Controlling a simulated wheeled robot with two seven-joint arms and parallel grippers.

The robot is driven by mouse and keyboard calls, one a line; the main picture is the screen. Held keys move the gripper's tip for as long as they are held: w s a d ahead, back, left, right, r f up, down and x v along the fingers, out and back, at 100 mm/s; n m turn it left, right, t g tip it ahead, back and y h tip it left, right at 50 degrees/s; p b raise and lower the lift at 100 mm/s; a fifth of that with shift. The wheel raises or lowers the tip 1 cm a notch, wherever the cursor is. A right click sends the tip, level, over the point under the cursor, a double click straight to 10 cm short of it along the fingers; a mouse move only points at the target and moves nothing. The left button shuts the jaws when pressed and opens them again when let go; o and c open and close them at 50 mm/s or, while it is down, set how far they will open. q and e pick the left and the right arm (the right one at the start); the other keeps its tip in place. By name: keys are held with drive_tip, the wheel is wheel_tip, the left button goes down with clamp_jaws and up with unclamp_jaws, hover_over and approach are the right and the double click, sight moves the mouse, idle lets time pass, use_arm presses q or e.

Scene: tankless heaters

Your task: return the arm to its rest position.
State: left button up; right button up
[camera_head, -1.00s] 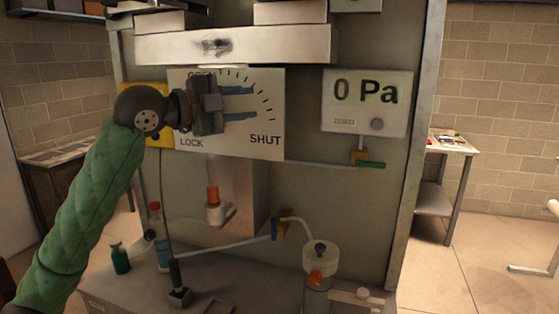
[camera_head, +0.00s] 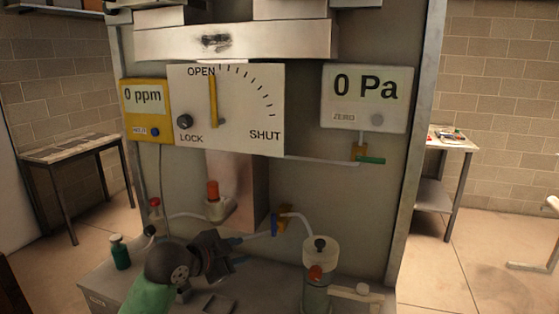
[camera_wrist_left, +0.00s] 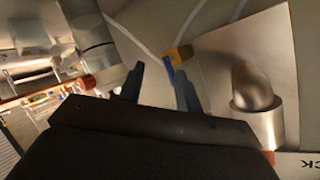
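My left gripper (camera_head: 236,254) is low in front of the panel, above the bench at the bottom of the head view. In the left wrist view its two blue fingers (camera_wrist_left: 160,82) stand apart with nothing between them, so it is open and empty. My green-sleeved left arm (camera_head: 150,298) comes in from the bottom left. The dial plate (camera_head: 240,108) is uncovered. Its yellow lever (camera_head: 213,102) stands upright under OPEN, beside a black LOCK knob (camera_head: 184,121). My right gripper is not in view.
A yellow 0 ppm meter (camera_head: 145,110) and a white 0 Pa meter (camera_head: 364,100) flank the dial. Side tables (camera_head: 75,149) are behind.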

use_arm(q)
drive_tip(key=s+a+f+n+g+y, duration=0.15)
drive_tip(key=s+f+n, duration=0.35)
drive_tip(key=f, duration=0.7)
drive_tip(key=s+a+f+n+g+y, duration=0.2)
drive_tip(key=s+a+f+n, duration=0.1)
drive_tip(key=s+f, duration=0.55)
drive_tip(key=s+a+f+n+g+y, duration=0.25)
drive_tip(key=s+f, duration=0.35)
drive_tip(key=s, duration=0.5)
drive_tip(key=s+a+f+n+g+y, duration=0.1)
drive_tip(key=s+a+f+n+y, duration=0.2)
drive_tip(key=s+f, duration=0.6)
drive_tip(key=s+d+f+g+h, duration=0.1)
drive_tip(key=s+d+h, duration=0.1)
drive_tip(key=d, duration=0.4)
drive_tip(key=shift+s+d+m, duration=0.15)
drive_tip(key=shift+s+m, duration=0.3)
drive_tip(key=shift+s, duration=0.45)
drive_tip(key=shift+f, duration=0.1)
